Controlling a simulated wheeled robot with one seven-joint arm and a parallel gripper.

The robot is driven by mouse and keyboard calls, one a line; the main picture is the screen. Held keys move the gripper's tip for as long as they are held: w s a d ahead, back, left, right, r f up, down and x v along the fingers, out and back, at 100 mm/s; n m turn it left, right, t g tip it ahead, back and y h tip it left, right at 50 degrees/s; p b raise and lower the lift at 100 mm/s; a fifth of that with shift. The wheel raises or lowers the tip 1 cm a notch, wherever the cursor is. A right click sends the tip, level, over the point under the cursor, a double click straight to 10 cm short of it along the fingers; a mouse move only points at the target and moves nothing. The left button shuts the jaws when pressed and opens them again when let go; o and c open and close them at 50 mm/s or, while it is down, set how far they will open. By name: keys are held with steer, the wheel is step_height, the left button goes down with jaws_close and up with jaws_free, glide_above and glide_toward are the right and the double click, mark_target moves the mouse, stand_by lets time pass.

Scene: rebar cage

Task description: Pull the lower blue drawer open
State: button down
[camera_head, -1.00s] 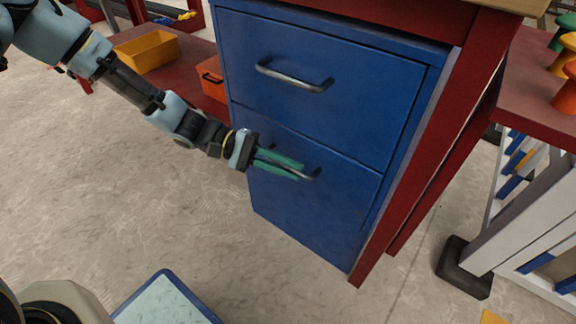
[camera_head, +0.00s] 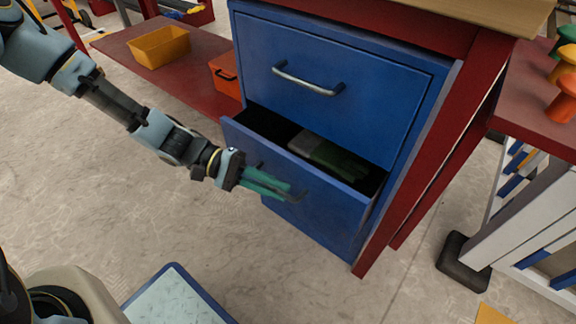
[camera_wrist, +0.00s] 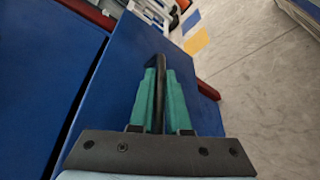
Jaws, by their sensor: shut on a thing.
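The lower blue drawer (camera_head: 318,207) is partly open in the head view, its front standing out from the cabinet. Inside it lies a green and grey object (camera_head: 325,154), which I cannot identify. My gripper (camera_head: 280,191), with green fingers, is shut on the drawer's handle at the drawer front. In the wrist view the dark handle bar (camera_wrist: 159,85) runs between the two green fingers of my gripper (camera_wrist: 161,90). The fingers hide part of the handle. The upper blue drawer (camera_head: 350,75) is closed.
The cabinet stands under a red bench with a red leg (camera_head: 445,135) to the right. A yellow bin (camera_head: 160,47) and an orange toolbox (camera_head: 227,85) sit on a low red shelf at left. A blue-edged tray (camera_head: 175,300) lies on the floor in front. Open floor lies left of the drawer.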

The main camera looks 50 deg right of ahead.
steer(key=a+p, duration=0.5)
steer(key=a, duration=1.3)
steer(key=shift+a, duration=0.1)
steer(key=c, duration=0.9)
jaws_free()
steer(key=shift+w, duration=0.1)
steer(key=p+v, duration=0.1)
steer(key=v, duration=0.9)
steer(key=shift+w+a+r+p, duration=0.1)
steer(key=shift+w+a+p, duration=0.1)
steer(key=shift+w+p, duration=0.1)
